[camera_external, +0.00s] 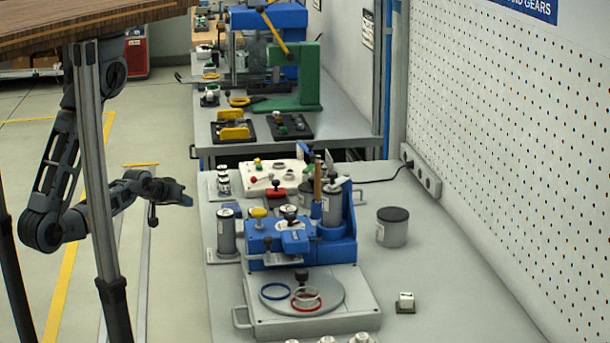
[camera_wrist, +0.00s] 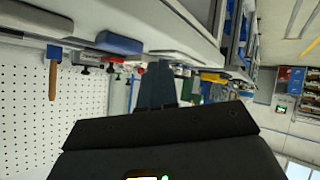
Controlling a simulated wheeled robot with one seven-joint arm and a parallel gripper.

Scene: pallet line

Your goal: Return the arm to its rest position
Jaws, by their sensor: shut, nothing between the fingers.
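My dark grey arm hangs at the left of the external view, bent at a low elbow, with its forearm pointing right. My gripper (camera_external: 186,197) is at the end of it, just off the left edge of the grey workbench (camera_external: 430,280). It is shut and empty and appears to touch nothing. In the wrist view my closed fingers (camera_wrist: 158,85) show as a dark upright shape above the black gripper body. A table leg hides part of my arm.
A blue fixture (camera_external: 290,245), a grey canister (camera_external: 218,235) and a dark-lidded jar (camera_external: 393,230) stand on the workbench. A brown tabletop (camera_external: 90,22) overhangs the upper left. A second bench (camera_external: 350,125) stands behind. Floor left of the benches is mostly clear.

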